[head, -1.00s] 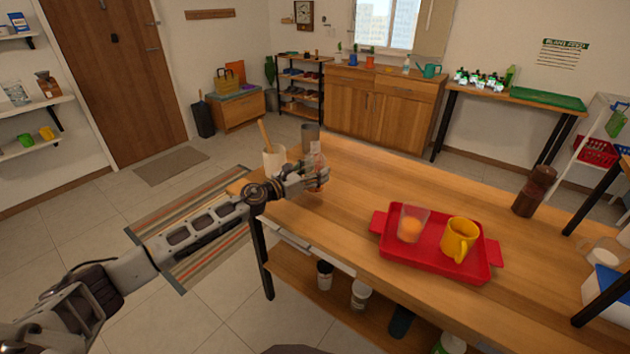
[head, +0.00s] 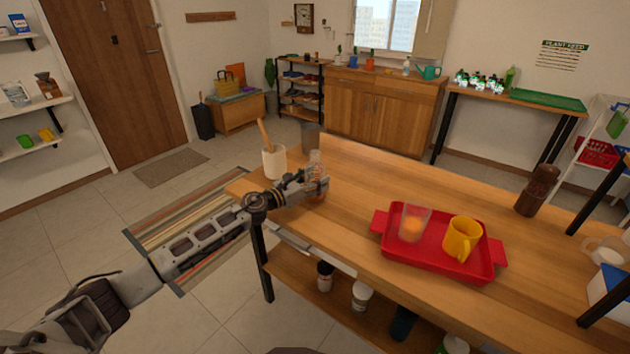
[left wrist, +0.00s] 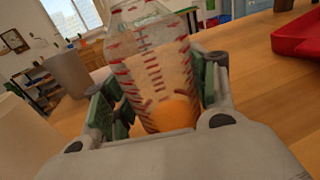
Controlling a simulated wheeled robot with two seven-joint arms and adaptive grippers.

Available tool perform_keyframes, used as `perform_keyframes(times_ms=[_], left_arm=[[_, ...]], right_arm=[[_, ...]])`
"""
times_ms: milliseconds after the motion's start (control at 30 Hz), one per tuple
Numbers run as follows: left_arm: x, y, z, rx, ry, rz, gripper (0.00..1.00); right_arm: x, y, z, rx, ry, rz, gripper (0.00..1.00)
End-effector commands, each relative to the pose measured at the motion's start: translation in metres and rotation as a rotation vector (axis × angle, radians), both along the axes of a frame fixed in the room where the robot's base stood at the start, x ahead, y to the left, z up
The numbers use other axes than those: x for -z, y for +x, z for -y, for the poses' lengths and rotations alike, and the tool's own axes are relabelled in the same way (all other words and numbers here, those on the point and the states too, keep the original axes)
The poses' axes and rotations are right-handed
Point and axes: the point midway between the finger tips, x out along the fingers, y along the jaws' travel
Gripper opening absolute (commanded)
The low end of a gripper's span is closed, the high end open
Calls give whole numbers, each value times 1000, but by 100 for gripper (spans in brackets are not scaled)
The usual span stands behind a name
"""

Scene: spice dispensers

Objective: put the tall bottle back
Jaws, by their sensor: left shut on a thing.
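My left gripper (head: 312,187) is over the left end of the wooden table. It is shut on a clear bottle (head: 317,163) with red markings, which stands upright or nearly so at the table's surface. In the left wrist view the bottle (left wrist: 152,60) sits between the two green-padded fingers (left wrist: 160,100), with something orange low inside or behind it. Whether its base touches the table is hidden by the gripper. My right gripper is not in view.
A cream crock (head: 274,162) with a wooden utensil and a grey cup (head: 310,138) stand close behind the gripper. A red tray (head: 385,243) holds a glass and a yellow mug (head: 462,240). A dark brown mill (head: 537,190) stands at right.

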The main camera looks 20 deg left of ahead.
Motion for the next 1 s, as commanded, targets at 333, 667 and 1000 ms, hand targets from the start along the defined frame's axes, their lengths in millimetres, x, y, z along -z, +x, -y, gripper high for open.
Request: perform_keyframes(times_ms=[333, 667, 1000], left_arm=[[1, 0, 0, 0, -1, 1, 20], [2, 0, 0, 0, 0, 0, 79], [2, 0, 0, 0, 0, 0, 79]], right_arm=[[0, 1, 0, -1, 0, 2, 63], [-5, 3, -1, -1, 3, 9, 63], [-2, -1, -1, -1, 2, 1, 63]])
